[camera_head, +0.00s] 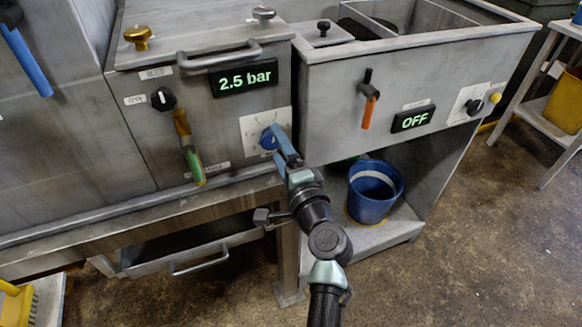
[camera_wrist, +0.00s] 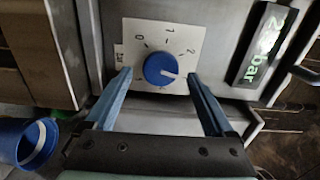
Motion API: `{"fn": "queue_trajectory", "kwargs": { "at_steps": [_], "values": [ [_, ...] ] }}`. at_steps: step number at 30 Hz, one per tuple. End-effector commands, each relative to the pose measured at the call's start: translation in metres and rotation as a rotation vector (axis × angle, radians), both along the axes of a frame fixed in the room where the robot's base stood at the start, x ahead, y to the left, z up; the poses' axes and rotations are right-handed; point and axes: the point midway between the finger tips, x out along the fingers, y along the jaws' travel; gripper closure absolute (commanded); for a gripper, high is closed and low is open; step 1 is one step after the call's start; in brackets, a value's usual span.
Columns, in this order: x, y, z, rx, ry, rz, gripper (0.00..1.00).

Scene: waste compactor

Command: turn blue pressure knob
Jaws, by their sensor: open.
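The blue pressure knob (camera_head: 268,139) is round and sits on a white dial plate on the front of the left machine. The display (camera_head: 243,79) above reads 2.5 bar. My gripper (camera_head: 277,142) is open in front of the knob. In the wrist view its blue fingers (camera_wrist: 159,75) stand either side of the knob, with visible gaps.
A black knob (camera_head: 163,99) and a yellow-green handle (camera_head: 188,148) are left of the dial. A blue bucket (camera_head: 373,205) stands on the lower shelf.

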Motion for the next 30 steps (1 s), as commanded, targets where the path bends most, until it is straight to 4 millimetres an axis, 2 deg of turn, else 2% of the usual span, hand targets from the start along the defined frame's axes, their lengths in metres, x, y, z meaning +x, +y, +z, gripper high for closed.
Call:
{"fn": "queue_trajectory", "kwargs": {
  "at_steps": [12, 16, 21, 30],
  "values": [
    [-0.078, -0.026, -0.001, -0.001, 0.003, -0.004, 0.12],
    [-0.098, -0.033, -0.001, -0.001, 0.003, -0.003, 0.12],
    [-0.112, -0.037, -0.001, 0.0, 0.002, -0.001, 0.12],
    [-0.115, -0.038, 0.0, 0.0, 0.001, 0.0, 0.12]
  ]
}}
